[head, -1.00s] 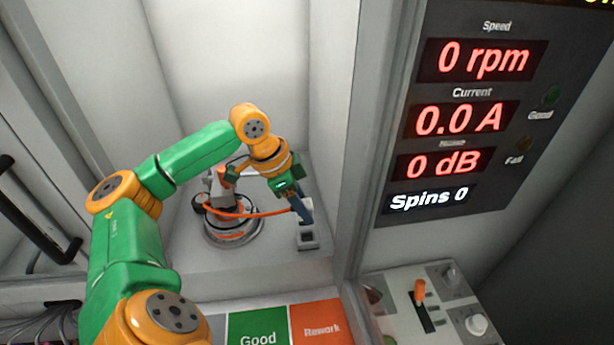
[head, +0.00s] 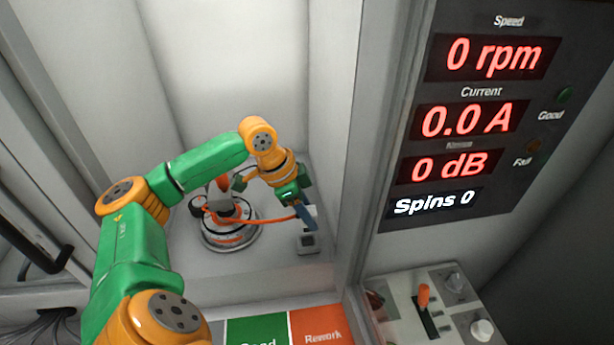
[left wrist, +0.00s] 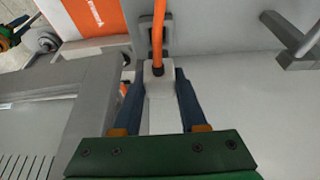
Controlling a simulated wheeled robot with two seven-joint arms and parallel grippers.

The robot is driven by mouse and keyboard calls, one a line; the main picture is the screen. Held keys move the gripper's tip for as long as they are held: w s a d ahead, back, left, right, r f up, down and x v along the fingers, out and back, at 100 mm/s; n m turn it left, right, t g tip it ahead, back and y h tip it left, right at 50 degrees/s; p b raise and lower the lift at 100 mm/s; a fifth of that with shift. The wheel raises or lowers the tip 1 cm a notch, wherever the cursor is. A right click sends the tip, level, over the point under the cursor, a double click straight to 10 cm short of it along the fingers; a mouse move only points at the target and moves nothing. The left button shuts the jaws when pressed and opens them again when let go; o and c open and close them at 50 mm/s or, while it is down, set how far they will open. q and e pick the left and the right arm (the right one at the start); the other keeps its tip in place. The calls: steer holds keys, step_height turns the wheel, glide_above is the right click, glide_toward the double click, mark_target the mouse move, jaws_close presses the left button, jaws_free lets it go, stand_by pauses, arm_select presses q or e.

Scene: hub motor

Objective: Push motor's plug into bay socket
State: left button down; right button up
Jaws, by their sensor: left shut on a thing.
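My left gripper (head: 306,214) is shut on the white plug (left wrist: 158,78), which has an orange cable. The plug also shows partly behind the blue fingers in the head view. The bay socket (head: 308,243), a small pale block with a dark opening, stands on the bay floor just below the fingertips. In the left wrist view a grey-framed dark opening, seemingly the socket (left wrist: 147,36), lies just beyond the plug, partly behind the cable. I cannot tell whether plug and socket touch. The round motor (head: 230,234) stands left of the socket.
A bay wall edge (head: 352,200) rises close right of the socket. Beyond it are a display panel (head: 455,130) and a control box with an orange lever (head: 423,297). Green Good (head: 257,332) and orange Rework (head: 318,326) areas lie in front of the bay.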

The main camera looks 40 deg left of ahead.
arm_select(q)
steer(key=shift+s, duration=0.1)
steer(key=shift+s+f, duration=0.1)
steer(key=shift+f+b, duration=0.9)
steer(key=shift+f, duration=0.25)
steer(key=shift+r, duration=0.1)
steer(key=shift+f, duration=0.65)
